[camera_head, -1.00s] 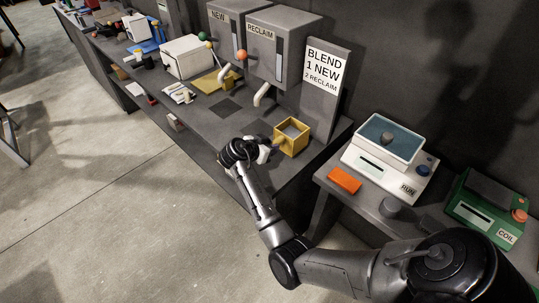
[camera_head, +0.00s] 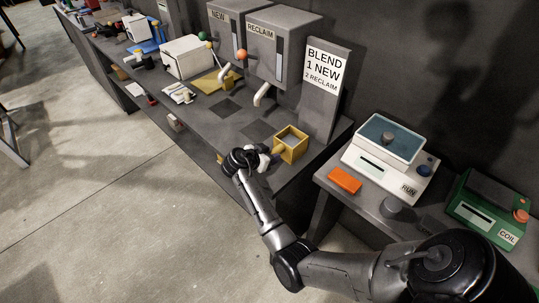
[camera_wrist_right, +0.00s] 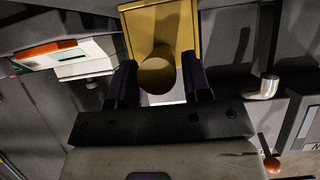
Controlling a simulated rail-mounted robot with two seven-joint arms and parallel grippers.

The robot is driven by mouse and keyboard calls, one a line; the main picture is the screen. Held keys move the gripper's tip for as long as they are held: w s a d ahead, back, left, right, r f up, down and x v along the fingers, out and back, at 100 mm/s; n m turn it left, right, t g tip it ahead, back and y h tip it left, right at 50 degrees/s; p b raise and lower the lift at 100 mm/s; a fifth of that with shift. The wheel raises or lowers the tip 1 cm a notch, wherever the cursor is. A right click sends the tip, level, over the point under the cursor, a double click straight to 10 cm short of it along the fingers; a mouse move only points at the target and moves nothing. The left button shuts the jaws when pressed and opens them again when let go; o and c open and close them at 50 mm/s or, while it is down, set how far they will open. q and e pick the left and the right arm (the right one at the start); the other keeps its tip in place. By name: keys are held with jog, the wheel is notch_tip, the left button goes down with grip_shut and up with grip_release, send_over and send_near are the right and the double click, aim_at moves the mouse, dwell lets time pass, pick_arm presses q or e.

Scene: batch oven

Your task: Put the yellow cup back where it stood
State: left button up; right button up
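The yellow cup (camera_head: 291,155) is a square, open-topped box with a handle on its left side, upright at the right end of the dark counter in the head view. Whether its base touches the counter I cannot tell. My right gripper (camera_head: 269,157) is at the handle. In the right wrist view the fingers (camera_wrist_right: 160,88) stand either side of the round handle end (camera_wrist_right: 156,76), with the cup's yellow wall (camera_wrist_right: 152,28) behind it. The grip looks closed on the handle. My left gripper is not in view.
Dark square pads (camera_head: 258,130) lie on the counter left of the cup. The NEW (camera_head: 222,38) and RECLAIM (camera_head: 268,58) hoppers with spouts and the BLEND sign (camera_head: 323,75) stand behind. A RUN machine (camera_head: 385,165) and an orange block (camera_head: 345,180) are on the bench at right.

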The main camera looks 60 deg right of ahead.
jog(key=shift+o, duration=1)
